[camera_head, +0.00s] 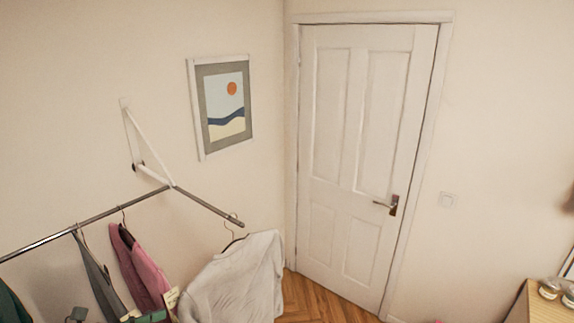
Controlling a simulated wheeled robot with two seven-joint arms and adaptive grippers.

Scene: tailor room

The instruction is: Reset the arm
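Neither of my arms nor grippers can be made out in the head view. Several garments hang on a metal rail (85,222) at the lower left. A white shirt (235,283) hangs on a hanger near the rail's front end. A pink garment (146,270) and a grey garment (99,280) hang further left. Small dark green shapes (77,315) show at the bottom edge below the clothes, too cut off to identify.
A closed white door (355,150) with a handle (388,206) stands at the back. A framed picture (222,106) hangs on the left wall. A wooden cabinet (541,310) with small jars (549,288) stands at the lower right. Wooden floor (318,303) shows before the door.

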